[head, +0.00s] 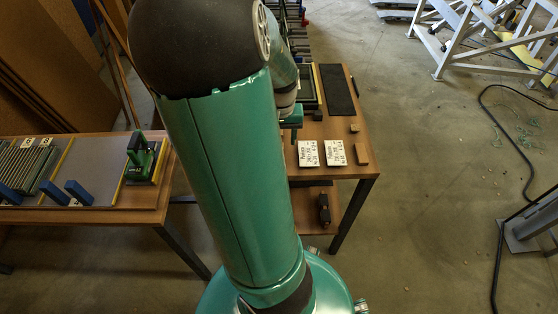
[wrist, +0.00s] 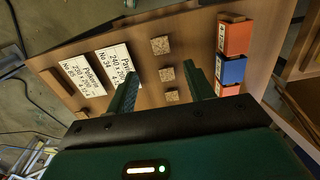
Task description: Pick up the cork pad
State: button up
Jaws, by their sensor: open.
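Three small square speckled cork pads lie in a row on the wooden table in the wrist view: a far one (wrist: 160,45), a middle one (wrist: 167,74) and a near one (wrist: 171,96). I cannot tell which one the task means. My gripper (wrist: 163,68) is open, its two green fingers apart, and nothing is held between them. In that view the middle and near pads appear between the fingers; the gap in height is unclear. In the head view my arm covers most of the gripper, and I cannot make out the cork pads there.
Two white printed cards (wrist: 102,70) lie left of the fingers. Orange and blue boxes (wrist: 231,70) stand to the right. In the head view, a wooden block (head: 361,153) and a dark mat (head: 337,90) lie on the table. Another table (head: 95,216) stands at left.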

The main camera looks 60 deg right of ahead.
jog(key=shift+a+f, duration=0.15)
jog(key=shift+f, duration=3.8)
jog(key=shift+f, duration=0.2)
jog(key=c, duration=1.1)
